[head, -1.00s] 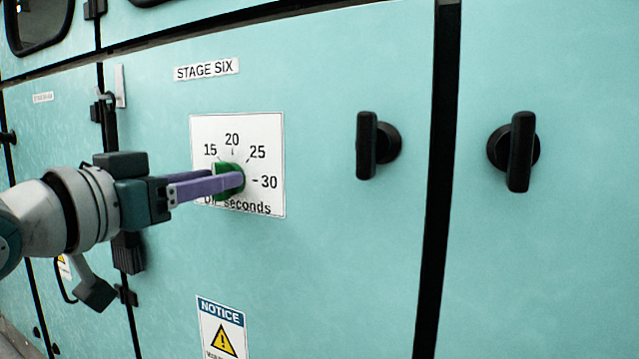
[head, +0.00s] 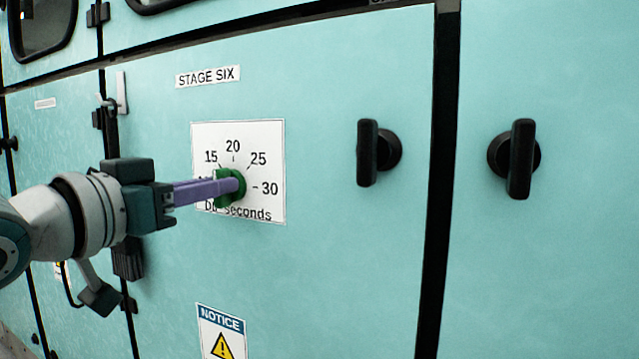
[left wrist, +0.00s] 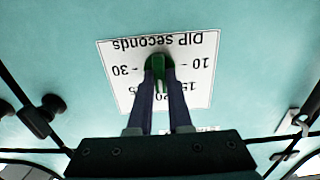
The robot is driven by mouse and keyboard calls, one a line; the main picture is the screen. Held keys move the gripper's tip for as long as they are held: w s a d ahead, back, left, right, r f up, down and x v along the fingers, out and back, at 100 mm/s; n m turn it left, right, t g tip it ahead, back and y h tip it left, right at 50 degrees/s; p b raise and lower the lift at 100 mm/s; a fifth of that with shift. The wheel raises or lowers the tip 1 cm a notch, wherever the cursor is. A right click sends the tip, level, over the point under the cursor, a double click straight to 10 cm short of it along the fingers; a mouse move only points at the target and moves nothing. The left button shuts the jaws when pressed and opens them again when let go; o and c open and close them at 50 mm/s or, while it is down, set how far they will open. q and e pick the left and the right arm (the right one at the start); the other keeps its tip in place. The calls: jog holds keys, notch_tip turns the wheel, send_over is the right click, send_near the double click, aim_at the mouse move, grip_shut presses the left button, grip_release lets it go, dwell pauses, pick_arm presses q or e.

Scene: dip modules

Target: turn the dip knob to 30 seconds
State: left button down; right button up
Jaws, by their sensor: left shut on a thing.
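The green dip knob (head: 224,201) sits on a white dial plate (head: 270,150) on the teal panel. The plate reads 15, 20, 25 and 30 around the knob, with "seconds" below. My left gripper (head: 236,184) is shut on the knob, its purple fingers covering much of it. In the left wrist view, the knob (left wrist: 158,64) stands between the two fingertips (left wrist: 159,78), and the plate (left wrist: 205,45) appears upside down, with 10 on the right and 30 on the left. I cannot tell which number the knob points to. My right gripper is not in view.
A "STAGE SIX" label (head: 208,76) is above the plate and a notice sign (head: 221,330) below. Two black handles (head: 367,152) (head: 521,160) stick out to the right. A latch (head: 121,93) is on the left. The panel between plate and first handle is clear.

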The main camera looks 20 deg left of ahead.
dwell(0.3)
pick_arm(q)
jog(key=m+p, duration=0.3)
jog(key=m, duration=0.3)
jog(key=m+p, duration=0.3)
jog(key=m, duration=0.3)
jog(key=m+p, duration=0.3)
jog(key=m, duration=0.3)
jog(key=shift+d+f+p, duration=0.25)
jog(key=shift+p, duration=0.05)
dwell(0.4)
jog(key=c, duration=0.8)
grip_release()
jog(key=shift+c, duration=0.2)
